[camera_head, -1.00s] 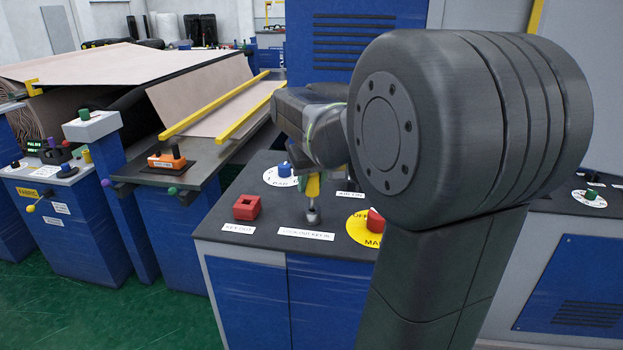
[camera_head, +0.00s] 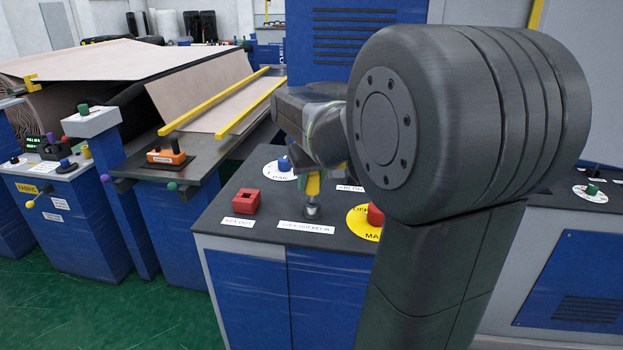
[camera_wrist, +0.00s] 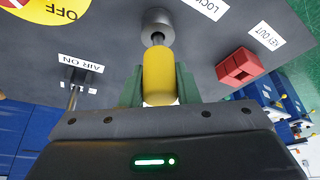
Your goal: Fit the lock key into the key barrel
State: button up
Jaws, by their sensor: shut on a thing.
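The lock key has a yellow handle (camera_head: 313,184), which also shows in the wrist view (camera_wrist: 159,76). A short dark shaft sticks out of its end. My gripper (camera_wrist: 158,84) is shut on the handle, with a green finger on either side. The key barrel (camera_head: 312,211) is a silver-grey cylinder standing on the dark console top. In the wrist view the shaft meets the opening of the barrel (camera_wrist: 158,22). The key is in line above the barrel; how deep the shaft sits I cannot tell. My arm hides part of the gripper in the head view.
A red square block (camera_head: 246,201) stands left of the barrel, by the KEY OUT label (camera_head: 239,222). A red knob on a yellow disc (camera_head: 358,222) is close on the right. A blue knob (camera_head: 284,164) lies behind. The console's front edge is near.

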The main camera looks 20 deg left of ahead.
jog(key=shift+f+b, duration=0.3)
jog(key=shift+f, duration=0.2)
jog(key=o, duration=1.1)
jog(key=shift+c, duration=0.2)
jog(key=v, duration=1.4)
jog(key=shift+w+a+f, duration=0.1)
jog(key=shift+f, duration=0.1)
